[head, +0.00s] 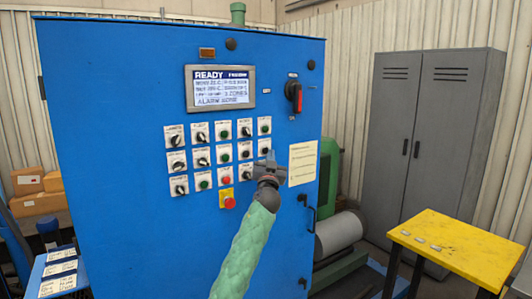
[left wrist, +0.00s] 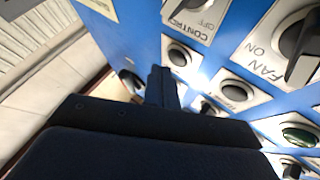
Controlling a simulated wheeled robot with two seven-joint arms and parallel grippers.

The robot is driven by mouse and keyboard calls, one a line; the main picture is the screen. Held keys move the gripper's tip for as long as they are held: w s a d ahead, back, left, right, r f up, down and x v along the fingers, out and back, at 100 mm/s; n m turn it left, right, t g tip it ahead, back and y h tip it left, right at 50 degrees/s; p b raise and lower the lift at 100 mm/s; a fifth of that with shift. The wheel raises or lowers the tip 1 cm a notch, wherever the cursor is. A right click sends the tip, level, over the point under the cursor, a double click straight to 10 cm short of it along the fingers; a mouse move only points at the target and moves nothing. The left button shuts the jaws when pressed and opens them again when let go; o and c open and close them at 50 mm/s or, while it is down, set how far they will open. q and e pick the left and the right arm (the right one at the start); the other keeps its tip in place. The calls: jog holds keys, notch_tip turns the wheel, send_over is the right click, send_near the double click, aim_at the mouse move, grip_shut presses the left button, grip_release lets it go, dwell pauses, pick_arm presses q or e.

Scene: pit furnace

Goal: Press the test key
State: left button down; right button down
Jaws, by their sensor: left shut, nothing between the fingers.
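The control panel on the blue cabinet (head: 110,110) carries rows of knobs and push buttons on white label plates. I cannot read which one is the test key. My left gripper (head: 268,161) is shut and empty, in front of the panel's lower right part, hiding part of it. In the left wrist view the shut fingers (left wrist: 162,88) point at the panel, near black buttons (left wrist: 178,55) and (left wrist: 236,90); contact cannot be told. A black button (head: 265,147) shows just above the gripper in the head view. My right gripper is not in view.
A lit display (head: 221,88) reads READY. A red emergency button (head: 228,202) sits on a yellow plate below the rows. A red rotary switch (head: 295,96) is at upper right, and a paper sheet (head: 302,163) right of the gripper. A yellow table (head: 470,251) stands far right.

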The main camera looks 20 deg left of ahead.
pick_arm(q)
jog(key=shift+a, duration=0.1)
dwell(0.3)
jog(key=shift+w+a+b, duration=0.25)
jog(key=shift+b, duration=0.1)
dwell(0.3)
jog(key=shift+w+a, duration=0.2)
jog(key=shift+a, duration=0.1)
dwell(0.5)
dwell(0.3)
jog(key=shift+s+d+b, duration=0.3)
jog(key=shift+s+d, duration=0.2)
jog(key=shift+d, duration=0.15)
